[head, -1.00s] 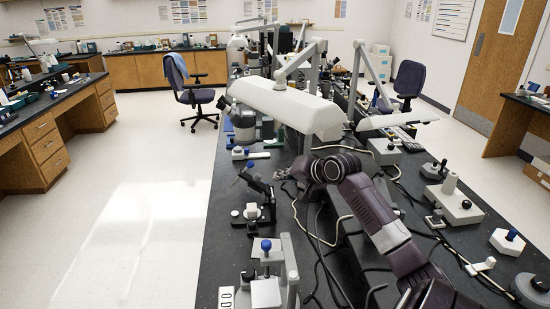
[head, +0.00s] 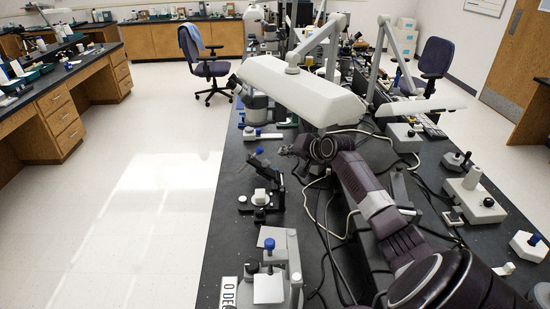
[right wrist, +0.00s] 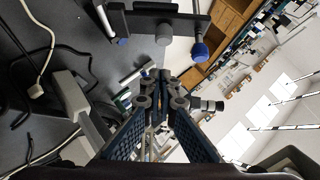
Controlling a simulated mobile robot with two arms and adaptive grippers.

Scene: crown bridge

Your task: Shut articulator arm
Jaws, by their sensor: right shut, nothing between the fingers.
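The black articulator (head: 276,199) stands on the dark bench near its left edge. Its upper arm (head: 266,164) is raised and tilted, with a blue tip, above a white piece (head: 261,197) on the base. My right gripper (head: 283,151) is shut and empty, just beyond and right of the raised arm, and looks apart from it. In the right wrist view the shut fingers (right wrist: 162,78) point past a black bar with a grey knob and a blue knob (right wrist: 200,52), which appears to be the articulator's arm. My left gripper is not in view.
A grey device with a blue knob (head: 269,243) stands nearer on the bench. A large white lamp hood (head: 300,90) hangs above, beyond my right gripper. Cables (head: 325,215) lie right of the articulator. Free floor (head: 150,200) lies left of the bench.

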